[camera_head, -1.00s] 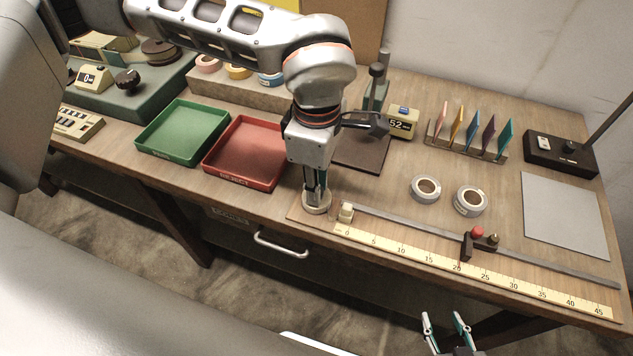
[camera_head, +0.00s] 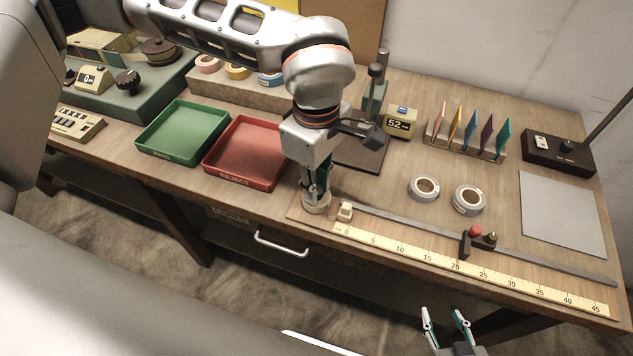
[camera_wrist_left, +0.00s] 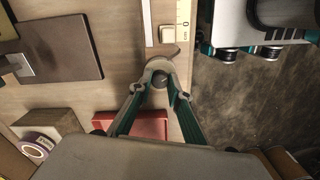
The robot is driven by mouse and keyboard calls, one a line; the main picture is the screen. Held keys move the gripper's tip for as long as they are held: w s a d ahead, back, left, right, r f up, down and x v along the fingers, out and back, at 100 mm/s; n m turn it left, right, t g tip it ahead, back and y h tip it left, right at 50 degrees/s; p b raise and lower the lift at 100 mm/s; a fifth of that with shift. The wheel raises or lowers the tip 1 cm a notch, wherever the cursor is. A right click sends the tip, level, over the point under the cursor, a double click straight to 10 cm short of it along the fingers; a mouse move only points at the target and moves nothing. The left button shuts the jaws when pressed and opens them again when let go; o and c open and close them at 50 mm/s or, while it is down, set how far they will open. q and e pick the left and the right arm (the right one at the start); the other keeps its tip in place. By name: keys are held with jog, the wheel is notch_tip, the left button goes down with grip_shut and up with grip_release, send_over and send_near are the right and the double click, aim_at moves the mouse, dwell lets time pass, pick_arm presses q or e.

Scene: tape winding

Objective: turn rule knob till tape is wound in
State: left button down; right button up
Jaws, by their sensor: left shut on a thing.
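The rule (camera_head: 470,273) lies along the table's front edge, with a yellow scale marked 0 to 45 and a long grey strip (camera_head: 400,222) behind it. A round pale knob (camera_head: 316,207) stands at the rule's left end. My left gripper (camera_head: 317,194) points down and is shut on the knob. In the left wrist view its fingertips (camera_wrist_left: 160,88) sit on either side of the knob, hiding part of it. A small cream block (camera_head: 345,211) is near the zero mark. A dark slider with a red ball (camera_head: 474,231) sits near 20. My right gripper (camera_head: 447,325) is open and empty before the table.
A green tray (camera_head: 183,132) and a red reject tray (camera_head: 243,154) stand left of the knob. Two grey tape rolls (camera_head: 424,188) (camera_head: 468,199) lie behind the rule.

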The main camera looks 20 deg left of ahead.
pick_arm(q)
jog(key=c, duration=1.9)
grip_release()
notch_tip(320, 180, up, 12)
